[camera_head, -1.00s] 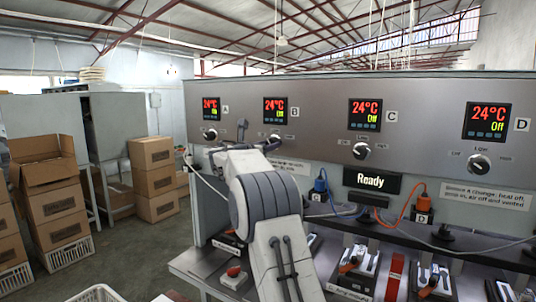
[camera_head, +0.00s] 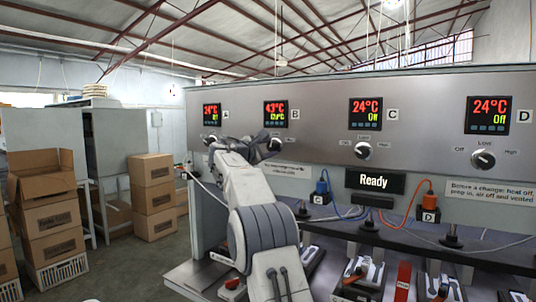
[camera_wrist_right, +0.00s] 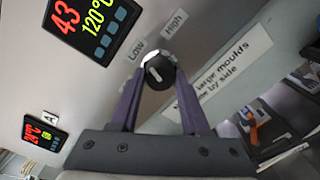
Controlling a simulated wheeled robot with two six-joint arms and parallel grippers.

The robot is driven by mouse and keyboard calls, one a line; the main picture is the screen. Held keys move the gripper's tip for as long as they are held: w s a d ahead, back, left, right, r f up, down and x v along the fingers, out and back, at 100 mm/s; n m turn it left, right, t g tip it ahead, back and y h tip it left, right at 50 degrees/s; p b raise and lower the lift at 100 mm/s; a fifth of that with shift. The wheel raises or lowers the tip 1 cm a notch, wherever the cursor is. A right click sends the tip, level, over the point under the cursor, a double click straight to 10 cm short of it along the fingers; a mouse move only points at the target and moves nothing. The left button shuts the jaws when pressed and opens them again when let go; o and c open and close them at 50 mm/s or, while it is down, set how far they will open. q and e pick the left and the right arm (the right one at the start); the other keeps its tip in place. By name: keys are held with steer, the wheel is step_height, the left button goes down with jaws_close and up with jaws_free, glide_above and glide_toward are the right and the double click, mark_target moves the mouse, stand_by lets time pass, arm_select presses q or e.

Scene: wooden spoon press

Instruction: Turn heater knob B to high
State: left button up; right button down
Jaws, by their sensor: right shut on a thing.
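Heater knob B is a dark round knob (camera_wrist_right: 160,72) on the grey panel, seen in the right wrist view between the purple fingers of my right gripper (camera_wrist_right: 160,80). The fingers are shut on it. LOW and HIGH labels stand beside it, and a light mark shows on its face. In the head view my right gripper (camera_head: 265,146) is at the panel below display B (camera_head: 276,114) and hides the knob. Display B reads 43°C in red and, in the wrist view, 120°C in green. My left gripper is in neither view.
Displays A (camera_head: 212,114), C (camera_head: 365,114) and D (camera_head: 488,116) sit on the same panel. Knob C (camera_head: 363,151) and knob D (camera_head: 482,159) are to the right. Below are a Ready sign (camera_head: 375,180), cables and moulds on a bench. Cardboard boxes (camera_head: 152,197) stand at left.

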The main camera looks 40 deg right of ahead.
steer(key=m+b, duration=0.1)
steer(key=m, duration=0.3)
steer(key=shift+s+d+m, duration=0.1)
steer(key=shift+m, duration=0.3)
steer(key=shift+r+m+b, duration=0.1)
steer(key=shift+m+b, duration=0.55)
steer(key=shift+m, duration=1.15)
steer(key=shift+c, duration=1.9)
jaws_free()
steer(key=shift+s+d, duration=0.1)
